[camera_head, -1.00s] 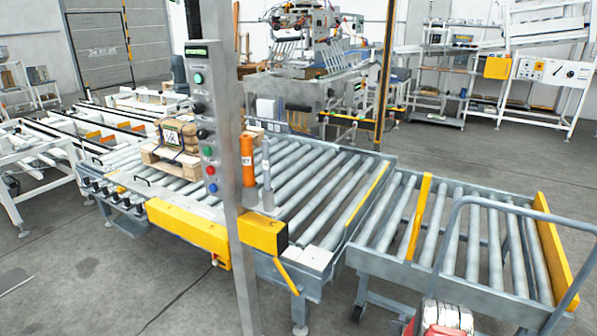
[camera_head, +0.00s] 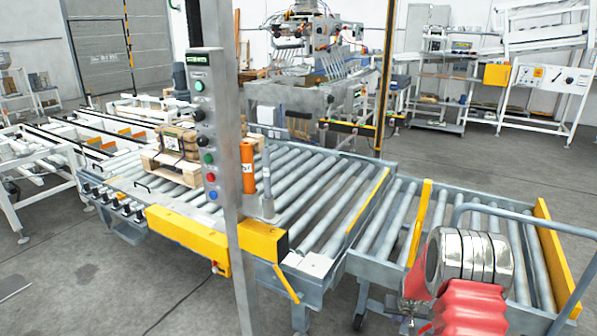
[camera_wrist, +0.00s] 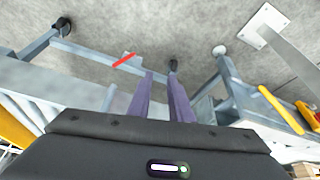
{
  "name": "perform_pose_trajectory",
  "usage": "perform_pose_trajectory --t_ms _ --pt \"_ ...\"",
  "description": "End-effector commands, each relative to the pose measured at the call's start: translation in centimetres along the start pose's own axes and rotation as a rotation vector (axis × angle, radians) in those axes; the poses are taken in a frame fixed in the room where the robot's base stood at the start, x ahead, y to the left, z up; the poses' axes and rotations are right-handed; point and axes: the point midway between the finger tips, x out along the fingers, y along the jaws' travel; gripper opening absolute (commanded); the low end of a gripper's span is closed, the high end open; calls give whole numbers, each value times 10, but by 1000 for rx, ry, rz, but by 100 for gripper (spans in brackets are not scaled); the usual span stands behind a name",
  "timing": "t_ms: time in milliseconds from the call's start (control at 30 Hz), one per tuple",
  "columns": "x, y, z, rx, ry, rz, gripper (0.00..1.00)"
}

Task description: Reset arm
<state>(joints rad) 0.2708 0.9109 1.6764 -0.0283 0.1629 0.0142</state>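In the head view, part of my arm shows at the lower right as a silver joint with a red ribbed cover, in front of the short roller conveyor. My gripper is outside the head view. In the wrist view, my gripper (camera_wrist: 160,78) shows two purple fingers with an empty gap between them. Nothing is held. Beyond the fingers are the grey floor (camera_wrist: 120,20) and grey frame legs.
The short roller conveyor (camera_head: 388,225) with yellow guides is close to my arm. A control post (camera_head: 222,150) stands left of centre. A strapped package (camera_head: 178,140) sits on a wooden pallet on the long conveyor (camera_head: 320,195). Blue-grey tube railing (camera_head: 580,240) is at right.

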Motion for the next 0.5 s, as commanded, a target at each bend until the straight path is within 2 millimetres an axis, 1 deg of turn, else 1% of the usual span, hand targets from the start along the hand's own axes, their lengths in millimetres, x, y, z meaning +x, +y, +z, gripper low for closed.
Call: perform_pose_trajectory --t_ms 33,267,500 --pt "-16 -3 1 -4 -14 -2 18" --pt "-79 -15 21 -20 -98 -8 18" --pt "-144 -26 45 -39 -170 -14 18"
